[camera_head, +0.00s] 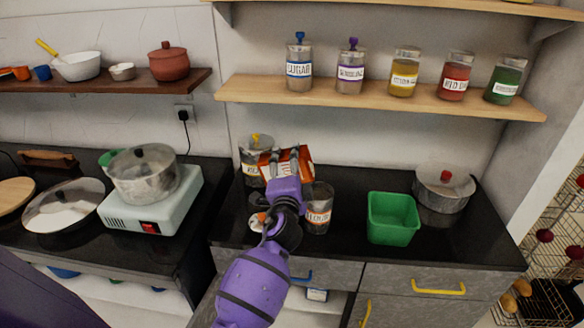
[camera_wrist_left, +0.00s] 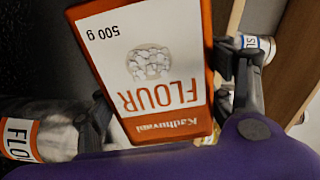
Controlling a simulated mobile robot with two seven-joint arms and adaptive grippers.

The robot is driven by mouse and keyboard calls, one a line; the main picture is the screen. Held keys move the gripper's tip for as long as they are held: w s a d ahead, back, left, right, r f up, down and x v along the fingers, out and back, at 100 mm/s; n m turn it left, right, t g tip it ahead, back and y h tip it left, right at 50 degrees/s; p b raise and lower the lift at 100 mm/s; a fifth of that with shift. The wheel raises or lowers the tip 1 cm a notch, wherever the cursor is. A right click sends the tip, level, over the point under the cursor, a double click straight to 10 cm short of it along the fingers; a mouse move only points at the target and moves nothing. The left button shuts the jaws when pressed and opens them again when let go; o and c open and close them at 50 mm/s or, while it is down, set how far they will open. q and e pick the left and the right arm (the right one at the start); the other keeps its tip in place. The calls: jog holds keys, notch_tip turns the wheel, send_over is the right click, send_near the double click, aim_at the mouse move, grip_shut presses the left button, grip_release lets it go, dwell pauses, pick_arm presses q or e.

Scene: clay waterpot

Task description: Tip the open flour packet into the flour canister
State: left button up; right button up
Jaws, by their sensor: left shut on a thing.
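The orange and white flour packet (camera_head: 304,160) is held above the back of the counter. My left gripper (camera_head: 284,160) is shut on it, its fingers on either side. In the left wrist view the packet (camera_wrist_left: 150,65) shows its FLOUR label upside down and slightly slanted; its open mouth cannot be made out. The flour canister (camera_head: 319,214), clear with an orange-edged label, stands on the counter right of my left wrist, partly hidden by it. Its label also shows at the left in the left wrist view (camera_wrist_left: 20,138). My right gripper is not in view.
A lidded jar with a yellow knob (camera_head: 252,153) stands behind the gripper. A green bin (camera_head: 393,217) and a lidded pot (camera_head: 444,190) are to the right. A shelf (camera_head: 380,102) with several jars hangs above. A small orange-and-white item (camera_head: 257,222) lies left of my wrist.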

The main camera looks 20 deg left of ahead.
pick_arm(q)
jog(key=shift+r, duration=0.15)
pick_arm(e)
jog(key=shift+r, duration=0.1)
pick_arm(q)
jog(key=shift+d+r+m+p, duration=0.1)
jog(key=shift+r+m+p, duration=0.2)
jog(key=shift+r+m, duration=0.1)
jog(key=shift+w+d, duration=0.1)
jog(key=shift+f+m, duration=0.1)
jog(key=shift+m, duration=0.2)
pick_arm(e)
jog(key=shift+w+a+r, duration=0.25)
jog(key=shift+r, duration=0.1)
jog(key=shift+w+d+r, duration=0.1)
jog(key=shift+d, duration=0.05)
pick_arm(q)
jog(key=shift+d+r+m+p, duration=0.1)
jog(key=shift+r+m+p, duration=0.2)
jog(key=shift+d+r+m, duration=0.1)
jog(key=shift+d+m, duration=0.05)
jog(key=shift+m, duration=0.15)
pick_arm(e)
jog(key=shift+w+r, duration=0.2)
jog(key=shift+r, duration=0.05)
